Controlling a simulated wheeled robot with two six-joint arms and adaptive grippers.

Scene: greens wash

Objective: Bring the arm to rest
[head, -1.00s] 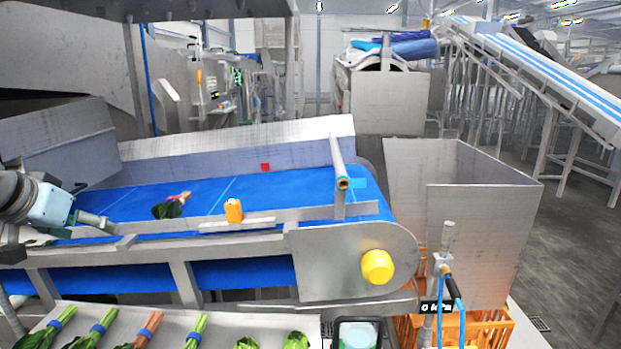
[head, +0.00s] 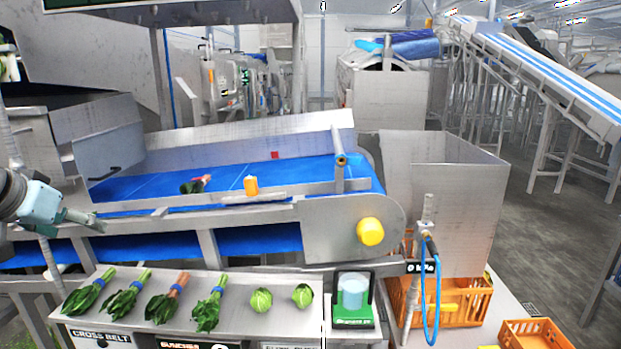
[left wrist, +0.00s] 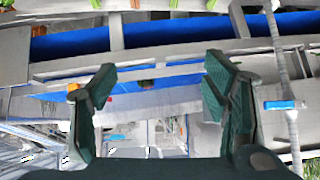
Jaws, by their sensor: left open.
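My left gripper (head: 97,222) is at the left of the head view, in front of the conveyor's near edge. In the left wrist view its two fingers (left wrist: 160,85) stand wide apart with nothing between them. The blue conveyor belt (head: 225,180) lies beyond it. A leafy bunch with a reddish stem (head: 192,187) lies on the belt, well to the right of the gripper and apart from it. My right gripper does not show in either view.
A steel tray (head: 237,286) in front holds several banded bunches and two round green heads (head: 261,300). A scale (head: 353,308) stands right of it. Orange crates (head: 455,305) and a steel hopper (head: 455,200) are at right.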

